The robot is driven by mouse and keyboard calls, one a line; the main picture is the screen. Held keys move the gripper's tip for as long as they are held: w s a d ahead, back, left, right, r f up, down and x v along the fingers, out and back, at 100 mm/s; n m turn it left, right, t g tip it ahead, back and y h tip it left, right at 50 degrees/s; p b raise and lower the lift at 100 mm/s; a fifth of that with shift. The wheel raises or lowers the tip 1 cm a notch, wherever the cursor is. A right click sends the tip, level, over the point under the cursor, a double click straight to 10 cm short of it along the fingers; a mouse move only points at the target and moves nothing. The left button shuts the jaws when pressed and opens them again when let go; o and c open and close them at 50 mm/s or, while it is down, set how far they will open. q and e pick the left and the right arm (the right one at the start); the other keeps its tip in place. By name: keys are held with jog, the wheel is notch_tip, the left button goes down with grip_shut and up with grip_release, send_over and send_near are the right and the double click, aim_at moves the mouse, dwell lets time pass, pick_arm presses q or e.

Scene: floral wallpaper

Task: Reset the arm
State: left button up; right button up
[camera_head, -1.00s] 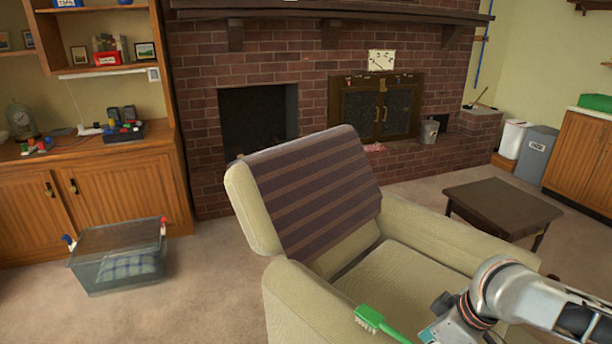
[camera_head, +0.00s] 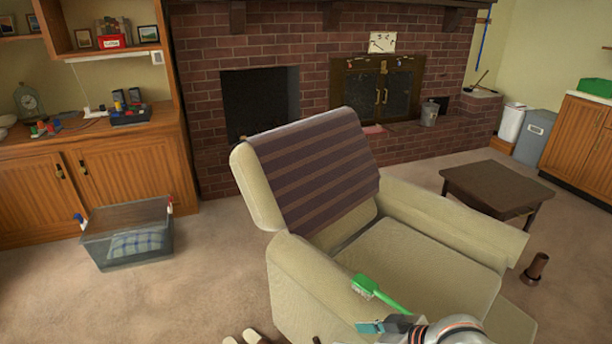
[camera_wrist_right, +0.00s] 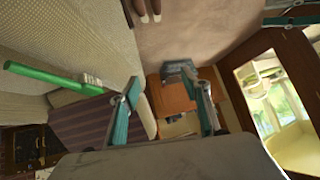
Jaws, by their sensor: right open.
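My right gripper (camera_head: 385,327) is at the bottom edge of the head view, just below the near armrest of the cream armchair (camera_head: 290,270). Its two teal fingers (camera_wrist_right: 165,108) are spread apart in the wrist view, with nothing between them. A green brush (camera_head: 390,298) lies on the armchair's armrest, close above the gripper in the head view. In the wrist view the brush (camera_wrist_right: 45,76) is left of the fingers and apart from them. Most of my right arm is out of the head view. My left gripper does not show.
A clear bin (camera_head: 125,250) stands on the carpet at left. A dark low table (camera_head: 497,185) and a brown cylindrical object (camera_head: 536,268) are right of the armchair. Tan objects (camera_head: 243,338) show at the bottom edge. Carpet between bin and armchair is free.

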pick_arm(q)
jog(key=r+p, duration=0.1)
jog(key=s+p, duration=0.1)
jog(key=p, duration=0.1)
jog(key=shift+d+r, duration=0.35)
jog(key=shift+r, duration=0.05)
pick_arm(e)
jog(key=s+d+f+m+t+h, duration=0.2)
jog(key=s+d+f, duration=0.2)
jog(key=s, duration=0.4)
jog(key=s+d+f+m+t+h, duration=0.2)
jog(key=s+d+f, duration=0.3)
jog(key=s, duration=0.3)
jog(key=shift+f, duration=0.9)
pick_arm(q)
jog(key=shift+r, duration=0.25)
pick_arm(e)
jog(key=shift+s, duration=0.1)
